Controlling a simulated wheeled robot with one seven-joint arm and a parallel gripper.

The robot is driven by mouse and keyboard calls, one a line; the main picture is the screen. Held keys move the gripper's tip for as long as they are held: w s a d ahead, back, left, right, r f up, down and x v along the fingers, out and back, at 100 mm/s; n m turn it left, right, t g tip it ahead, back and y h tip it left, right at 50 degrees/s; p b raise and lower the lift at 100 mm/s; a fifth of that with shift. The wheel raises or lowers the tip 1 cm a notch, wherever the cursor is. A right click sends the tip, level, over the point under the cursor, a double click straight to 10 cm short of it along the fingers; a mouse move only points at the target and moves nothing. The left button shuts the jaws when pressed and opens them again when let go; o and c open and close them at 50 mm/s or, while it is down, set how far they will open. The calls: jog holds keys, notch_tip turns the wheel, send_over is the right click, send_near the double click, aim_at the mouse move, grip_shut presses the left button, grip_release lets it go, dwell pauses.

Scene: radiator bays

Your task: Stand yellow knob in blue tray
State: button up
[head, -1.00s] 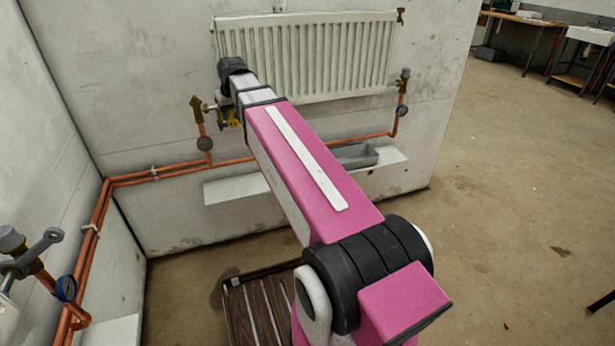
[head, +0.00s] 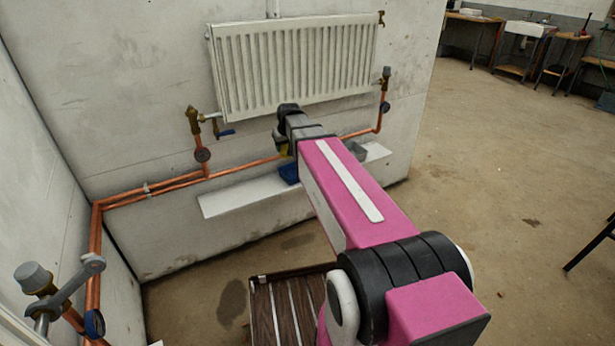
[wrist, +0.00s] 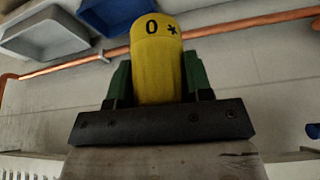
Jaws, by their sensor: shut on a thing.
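The yellow knob (wrist: 157,65), marked with a 0 and a star, is between the green fingers of my gripper (wrist: 157,78), which is shut on it. In the head view a bit of the knob's yellow (head: 284,149) shows beside my wrist, and the fingers are mostly hidden by the arm. The blue tray (head: 288,173) sits on the white shelf below the radiator, partly hidden by my arm. The wrist view also shows the blue tray (wrist: 112,12), cut off at the top edge. The knob is apart from the tray.
A grey tray (head: 355,149) stands on the white shelf (head: 235,200), right of the blue one. Copper pipes (head: 240,168) run along the wall above the shelf. The radiator (head: 295,65) hangs above, with valves (head: 195,122) at both sides. The shelf's left part is clear.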

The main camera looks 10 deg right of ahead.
jog(key=w+a+f+n+y, duration=0.15)
jog(key=w+a+f, duration=0.35)
jog(key=f, duration=0.5)
send_over(291, 177)
jog(key=s, duration=0.2)
jog(key=shift+n+h, duration=0.25)
jog(key=shift+n, duration=0.1)
jog(key=f, duration=0.7)
jog(key=shift+w+d, duration=0.25)
jog(key=shift+d, duration=0.05)
jog(key=shift+f, duration=2.05)
jog(key=shift+f, duration=0.1)
jog(key=o, duration=0.7)
